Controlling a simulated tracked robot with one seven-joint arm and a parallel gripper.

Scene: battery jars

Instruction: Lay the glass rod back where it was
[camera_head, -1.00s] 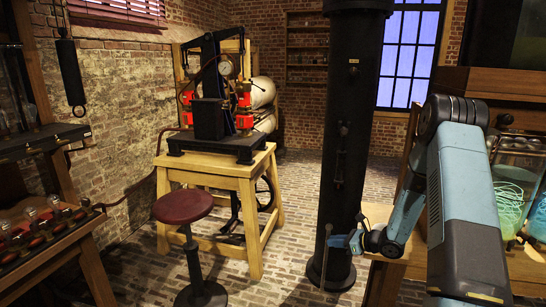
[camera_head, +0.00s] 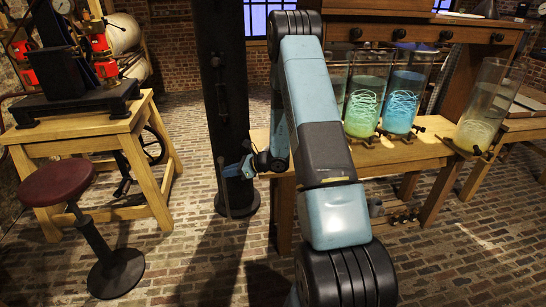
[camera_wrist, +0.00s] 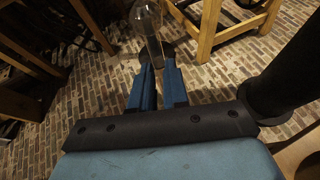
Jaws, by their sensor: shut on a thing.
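My gripper (camera_head: 236,171) is shut on the glass rod (camera_head: 225,200), which hangs about upright in the head view, in front of the black column. In the wrist view my gripper (camera_wrist: 158,72) has its two blue fingers close together, with the clear, round-ended rod (camera_wrist: 149,22) between and beyond them. Glass jars stand on the wooden bench to the right: a green one (camera_head: 363,98), a blue one (camera_head: 404,98) and a pale one (camera_head: 484,108) at the right end. My arm hides part of the bench.
The black column (camera_head: 222,90) stands right behind my gripper. A red-topped stool (camera_head: 58,183) and a wooden table (camera_head: 75,138) with a machine are on the left. The bench (camera_head: 392,158) is on the right. Brick floor (camera_head: 190,250) is open between stool and column.

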